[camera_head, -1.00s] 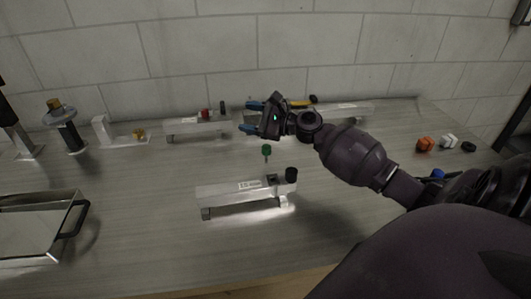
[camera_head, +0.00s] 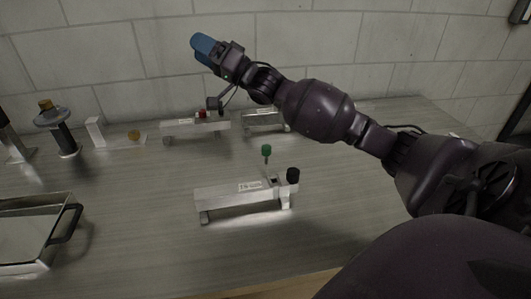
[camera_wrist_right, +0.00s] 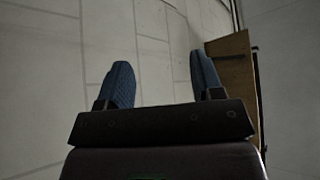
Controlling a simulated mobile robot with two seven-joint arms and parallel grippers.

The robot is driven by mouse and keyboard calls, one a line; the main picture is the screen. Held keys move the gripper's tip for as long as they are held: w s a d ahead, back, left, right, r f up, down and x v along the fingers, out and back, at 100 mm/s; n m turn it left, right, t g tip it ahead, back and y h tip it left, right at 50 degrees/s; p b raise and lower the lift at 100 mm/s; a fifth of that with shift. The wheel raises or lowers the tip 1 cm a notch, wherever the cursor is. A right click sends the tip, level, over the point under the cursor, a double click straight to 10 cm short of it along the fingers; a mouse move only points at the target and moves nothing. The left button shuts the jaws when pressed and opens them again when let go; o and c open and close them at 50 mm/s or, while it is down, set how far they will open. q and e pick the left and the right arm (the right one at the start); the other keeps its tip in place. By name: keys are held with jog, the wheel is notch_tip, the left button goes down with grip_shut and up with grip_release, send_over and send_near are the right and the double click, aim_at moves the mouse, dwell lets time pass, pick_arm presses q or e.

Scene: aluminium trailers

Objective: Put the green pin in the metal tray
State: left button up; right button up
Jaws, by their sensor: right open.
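The green pin (camera_head: 266,151) stands upright just behind the front aluminium trailer (camera_head: 240,194), in the middle of the table in the head view. The metal tray (camera_head: 62,236), with a dark handle, is at the lower left and partly cut off by the picture edge. My right gripper (camera_head: 203,47) is raised in front of the wall, up and left of the pin and well away from it. In the right wrist view my right gripper (camera_wrist_right: 163,85) shows two blue fingers spread apart with nothing between them. My left gripper is not in view.
A second trailer (camera_head: 195,126) with red and dark pins stands at the back, with another trailer (camera_head: 265,121) right of it. A black pin (camera_head: 292,175) sits on the front trailer's right end. The table between tray and front trailer is clear.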

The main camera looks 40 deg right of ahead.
jog(key=s+a+r+n+g+y, duration=0.1)
jog(key=s+a+n+g+y, duration=0.2)
jog(key=a+n+g+y, duration=0.55)
jog(key=s+a+f+n+g+h, duration=0.35)
jog(key=f+n+g, duration=0.3)
jog(key=n, duration=0.75)
jog(key=n+g+h+b, duration=0.1)
jog(key=n+g+h, duration=0.15)
jog(key=h, duration=1.95)
send_near(266, 147)
jog(key=w+f+m, duration=0.1)
jog(key=shift+g, duration=0.25)
jog(key=b+x, duration=0.1)
jog(key=x, duration=0.4)
jog(key=shift+w+d+f, duration=0.1)
jog(key=shift+w, duration=0.05)
jog(key=shift+d+f, duration=0.25)
jog(key=shift+f, duration=0.4)
jog(key=x, duration=0.4)
jog(key=shift+s+d+f+b, duration=0.15)
jog(key=shift+s+b, duration=0.1)
jog(key=shift+b, duration=0.15)
jog(key=shift+f, duration=0.15)
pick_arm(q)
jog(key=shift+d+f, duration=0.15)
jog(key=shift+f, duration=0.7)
